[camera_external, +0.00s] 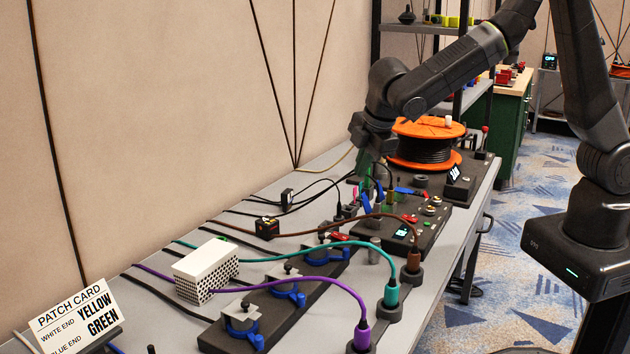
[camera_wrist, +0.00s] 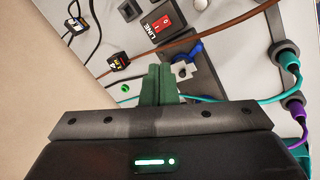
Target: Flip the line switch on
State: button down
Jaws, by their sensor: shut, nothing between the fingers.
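The line switch (camera_wrist: 165,20) is a red rocker beside a printed LINE label, at the top middle of the wrist view. My gripper (camera_wrist: 160,72) has green fingers pressed together with nothing between them. In the wrist picture its tips lie below the switch, with a brown cable (camera_wrist: 180,45) crossing between. In the external view my gripper (camera_external: 367,178) points down over the bench near the black control panel (camera_external: 432,222). I cannot clearly pick out the line switch there, and I cannot tell whether the fingers touch anything.
An orange cable reel (camera_external: 428,143) stands behind my gripper. Teal (camera_external: 391,290), purple (camera_external: 362,332) and brown plugs stand at the bench's front. A white perforated box (camera_external: 205,270) and a patch card (camera_external: 78,318) are at the left. Cables cross the bench.

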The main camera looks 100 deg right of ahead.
jog(key=d+f+m+t+y+b, duration=0.1)
jog(key=d+f+m+b, duration=0.3)
jog(key=m+b, duration=0.4)
jog(key=shift+w+d+f+m, duration=0.25)
jog(key=shift+d+m, duration=0.2)
jog(key=shift+m, duration=1.65)
jog(key=shift+f, duration=0.15)
send_near(336, 236)
jog(key=d+f, duration=0.1)
jog(key=w+f, duration=0.1)
jog(key=f, duration=0.1)
jog(key=w+d+f, duration=0.1)
jog(key=shift+d+f, duration=0.3)
jog(key=shift+w+d+f, duration=0.1)
jog(key=shift+w+f, duration=0.05)
jog(key=shift+f, duration=0.55)
jog(key=shift+r+p, duration=0.1)
jog(key=shift+p, duration=0.45)
